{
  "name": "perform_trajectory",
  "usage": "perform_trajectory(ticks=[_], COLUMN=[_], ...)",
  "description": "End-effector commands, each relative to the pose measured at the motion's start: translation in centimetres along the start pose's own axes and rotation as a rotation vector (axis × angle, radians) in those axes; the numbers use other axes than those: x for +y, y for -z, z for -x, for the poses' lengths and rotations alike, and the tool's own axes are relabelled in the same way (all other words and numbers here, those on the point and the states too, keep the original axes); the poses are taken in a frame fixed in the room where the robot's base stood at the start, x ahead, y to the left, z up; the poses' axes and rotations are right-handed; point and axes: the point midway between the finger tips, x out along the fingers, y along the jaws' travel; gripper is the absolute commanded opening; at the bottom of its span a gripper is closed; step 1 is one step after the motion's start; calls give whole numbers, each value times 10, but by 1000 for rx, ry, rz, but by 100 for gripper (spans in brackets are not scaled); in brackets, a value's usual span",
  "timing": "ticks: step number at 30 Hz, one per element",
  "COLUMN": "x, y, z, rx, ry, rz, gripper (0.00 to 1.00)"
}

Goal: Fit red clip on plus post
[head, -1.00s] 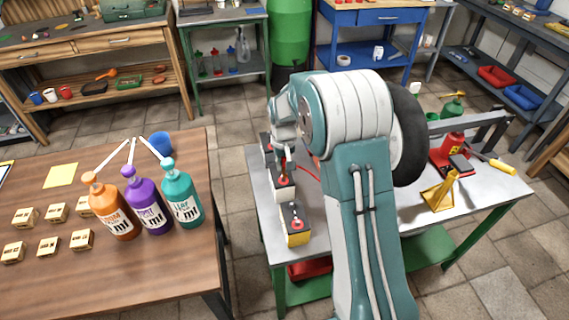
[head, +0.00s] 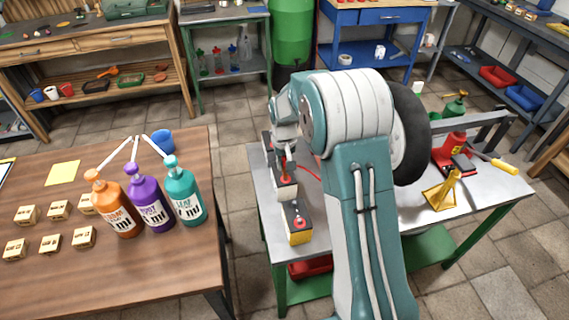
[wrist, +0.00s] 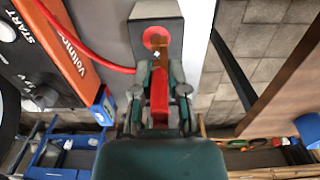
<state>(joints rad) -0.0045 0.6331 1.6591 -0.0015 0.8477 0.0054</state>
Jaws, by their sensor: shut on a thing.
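My gripper (wrist: 159,90) is shut on the red clip (wrist: 159,100), which points at a grey-topped block (wrist: 172,13) in the wrist view. A red round patch (wrist: 156,36) with a small white plus mark is on that block, just beyond the clip's tip. The tip overlaps the patch in the picture; I cannot tell whether it grips a post. A red cable (wrist: 75,48) runs to the clip from the upper left.
A yellow-sided block (head: 299,236) with a red top piece stands nearest on the grey bench (head: 335,205). A yellow stand (head: 441,193) and red jack (head: 452,150) are on the bench's right. Bottles stand on the wooden table (head: 100,275).

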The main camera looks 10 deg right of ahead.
Motion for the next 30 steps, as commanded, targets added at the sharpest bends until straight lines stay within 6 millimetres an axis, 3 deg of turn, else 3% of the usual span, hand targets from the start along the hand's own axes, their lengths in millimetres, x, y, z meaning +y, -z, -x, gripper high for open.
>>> perform_trajectory(ticks=[30], x=[4], y=[0], z=[-16], rx=[0], ry=[0], rz=[0], gripper=[0])
